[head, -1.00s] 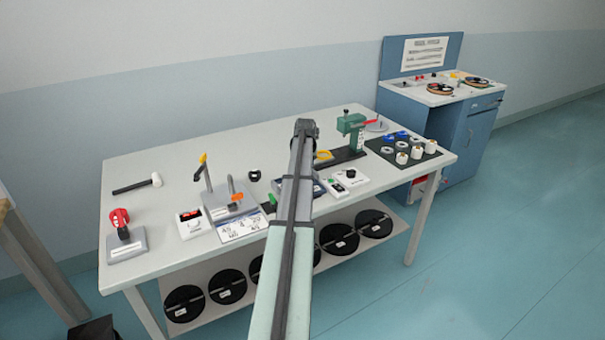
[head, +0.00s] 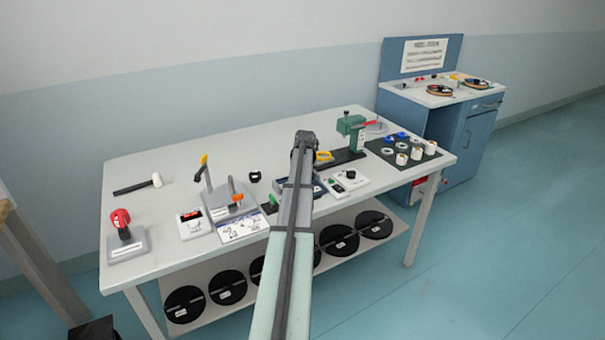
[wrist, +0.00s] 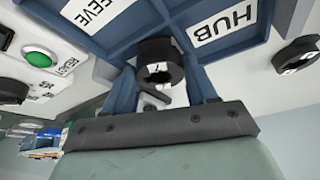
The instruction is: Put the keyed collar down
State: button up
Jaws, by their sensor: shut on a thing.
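The keyed collar (wrist: 157,50), a dark ring with a central bore, is between the two blue fingers of my gripper (wrist: 163,76) in the wrist view. My gripper is shut on it. Behind it is a blue compartment tray (wrist: 122,43) with white labels; one reads HUB, another is partly cut off. I cannot tell whether the collar touches the tray. In the head view my arm covers the gripper, the collar and most of the tray.
A similar dark ring (wrist: 294,57) stands beside the tray; it also shows in the head view (head: 255,176). A white box with a green button (wrist: 38,60) is on the tray's other side. A green press (head: 351,126) stands behind right. The table's back left is mostly clear.

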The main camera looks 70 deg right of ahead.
jog(key=shift+s+f, duration=0.15)
jog(key=shift+f, duration=0.65)
jog(key=o, duration=0.8)
jog(key=shift+o, duration=0.2)
jog(key=shift+r, duration=0.6)
jog(key=v, duration=1.2)
jog(key=shift+o, duration=0.2)
jog(key=shift+d, duration=0.15)
